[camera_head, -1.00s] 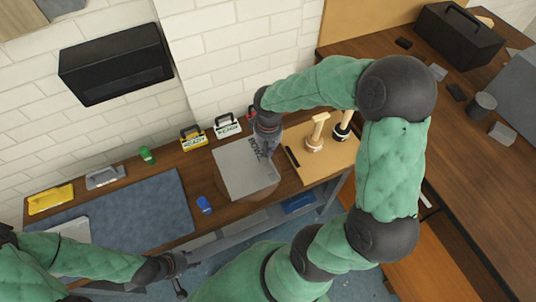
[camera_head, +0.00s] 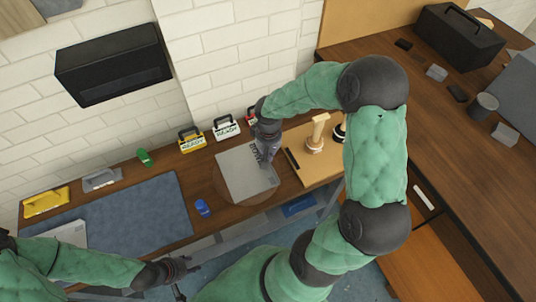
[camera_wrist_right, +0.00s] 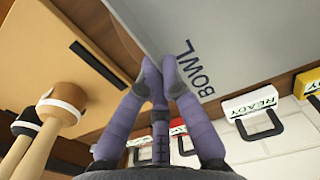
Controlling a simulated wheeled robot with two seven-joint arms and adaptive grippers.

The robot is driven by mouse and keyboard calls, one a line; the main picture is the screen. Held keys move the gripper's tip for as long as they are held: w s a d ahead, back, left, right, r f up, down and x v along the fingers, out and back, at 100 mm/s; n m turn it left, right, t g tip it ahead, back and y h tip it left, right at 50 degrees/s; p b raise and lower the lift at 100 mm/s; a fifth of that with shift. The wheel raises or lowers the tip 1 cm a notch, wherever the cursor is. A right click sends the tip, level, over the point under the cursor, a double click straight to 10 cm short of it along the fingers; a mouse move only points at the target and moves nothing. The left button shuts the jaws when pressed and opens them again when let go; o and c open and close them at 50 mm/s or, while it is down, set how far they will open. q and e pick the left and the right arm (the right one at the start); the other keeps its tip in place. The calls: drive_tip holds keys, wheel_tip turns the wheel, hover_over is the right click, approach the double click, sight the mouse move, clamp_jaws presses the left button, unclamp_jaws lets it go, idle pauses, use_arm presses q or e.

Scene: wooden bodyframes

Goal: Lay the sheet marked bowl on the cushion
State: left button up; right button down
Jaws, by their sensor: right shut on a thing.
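The grey sheet marked BOWL (camera_head: 247,180) is over a round brown disc (camera_head: 273,196), seemingly the cushion, whose rim shows around the sheet's front edges. My right gripper (camera_head: 263,159) is shut on the sheet's far right edge, beside the lettering. In the right wrist view, the fingers (camera_wrist_right: 161,78) pinch the edge of the sheet (camera_wrist_right: 215,40) next to the word BOWL. I cannot tell whether the sheet touches the disc. My left gripper (camera_head: 184,272) is low at the bench's front edge, away from the sheet; its opening is unclear.
A wooden board (camera_head: 325,160) with mallets (camera_head: 317,135) stands right of the sheet. Tagged holders (camera_head: 226,127) line the wall behind. A blue bottle (camera_head: 202,207) stands left of the disc, and a blue mat (camera_head: 150,215) lies further left.

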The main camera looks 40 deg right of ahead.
drive_tip(key=c, duration=1.4)
unclamp_jaws()
drive_tip(key=shift+r, duration=0.3)
wheel_tip(320, 180, up, 12)
drive_tip(key=p, duration=0.3)
drive_tip(key=shift+f, duration=0.15)
drive_tip(key=shift+d, duration=0.1)
